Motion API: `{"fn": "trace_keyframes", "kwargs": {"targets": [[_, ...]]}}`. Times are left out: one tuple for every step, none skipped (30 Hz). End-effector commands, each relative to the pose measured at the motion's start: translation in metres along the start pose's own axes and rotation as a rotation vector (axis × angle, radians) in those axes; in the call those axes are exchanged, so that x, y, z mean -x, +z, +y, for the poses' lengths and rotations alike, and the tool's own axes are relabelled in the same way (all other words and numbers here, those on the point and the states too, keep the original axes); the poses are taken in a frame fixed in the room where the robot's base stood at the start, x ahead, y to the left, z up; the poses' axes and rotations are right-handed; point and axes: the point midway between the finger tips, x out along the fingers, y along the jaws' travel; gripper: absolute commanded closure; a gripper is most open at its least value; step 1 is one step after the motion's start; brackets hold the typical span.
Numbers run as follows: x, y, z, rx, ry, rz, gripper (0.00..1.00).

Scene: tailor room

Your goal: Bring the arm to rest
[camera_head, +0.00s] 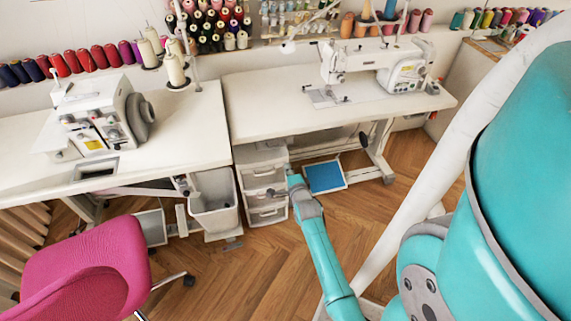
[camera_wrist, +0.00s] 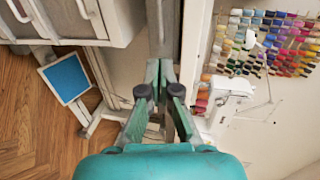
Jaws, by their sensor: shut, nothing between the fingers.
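My teal arm reaches up from the lower middle of the head view, in front of the white drawer unit (camera_head: 262,170). In the wrist view my gripper (camera_wrist: 159,68) has its green-grey fingers together, with nothing between them. No object hangs from it. In the head view the fingertips are small and hard to make out near the drawer fronts; I cannot tell whether they touch the unit.
The right sewing table (camera_head: 260,105) carries a sewing machine (camera_head: 375,65); the left table (camera_head: 190,140) carries an overlocker (camera_head: 100,115). A bin (camera_head: 213,195), blue-topped pedal (camera_head: 325,176) and pink chair (camera_head: 85,265) stand below. Wooden floor (camera_head: 235,275) is clear between chair and arm.

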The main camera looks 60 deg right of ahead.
Motion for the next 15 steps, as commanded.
{"fn": "trace_keyframes", "kwargs": {"targets": [[0.004, 0.0, 0.0, 0.0, 0.0, 0.0, 1.0], [0.005, 0.0, 0.0, 0.0, 0.0, 0.0, 1.0], [0.007, 0.0, 0.0, 0.0, 0.0, 0.0, 1.0], [0.007, 0.0, 0.0, 0.0, 0.0, 0.0, 1.0], [0.008, 0.0, 0.0, 0.0, 0.0, 0.0, 1.0], [0.008, 0.0, 0.0, 0.0, 0.0, 0.0, 1.0], [0.009, 0.0, 0.0, 0.0, 0.0, 0.0, 1.0], [0.009, 0.0, 0.0, 0.0, 0.0, 0.0, 1.0], [0.009, 0.0, 0.0, 0.0, 0.0, 0.0, 1.0], [0.008, 0.0, 0.0, 0.0, 0.0, 0.0, 1.0], [0.009, 0.0, 0.0, 0.0, 0.0, 0.0, 1.0], [0.009, 0.001, 0.001, 0.003, 0.001, -0.001, 1.0], [0.011, 0.002, 0.002, 0.007, 0.001, -0.004, 1.0], [0.014, 0.005, 0.003, 0.016, 0.002, -0.008, 1.0], [0.02, 0.01, 0.006, 0.031, 0.003, -0.017, 1.0]]}}
